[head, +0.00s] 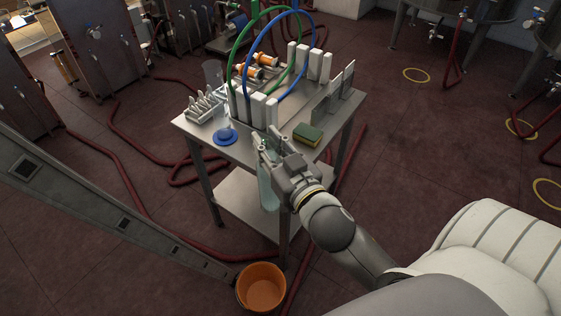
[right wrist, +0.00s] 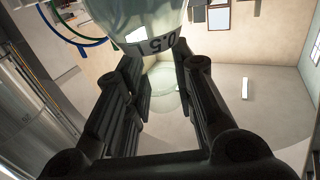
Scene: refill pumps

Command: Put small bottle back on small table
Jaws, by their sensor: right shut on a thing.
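The small bottle is pale green and see-through (head: 268,187). My right gripper (head: 266,146) is shut on its upper part and holds it upright at the near edge of the small metal table (head: 186,124). The bottle's lower part shows in front of the table's side, below the top surface, so it seems to hang just off the edge. My left gripper is not in view.
The tabletop carries a blue round piece (head: 225,136), a green-yellow sponge (head: 308,134), a white rack (head: 205,105), white blocks, and green and blue hose loops (head: 285,12). An orange bucket (head: 261,288) stands on the floor in front. Red hoses (head: 130,180) lie around the table.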

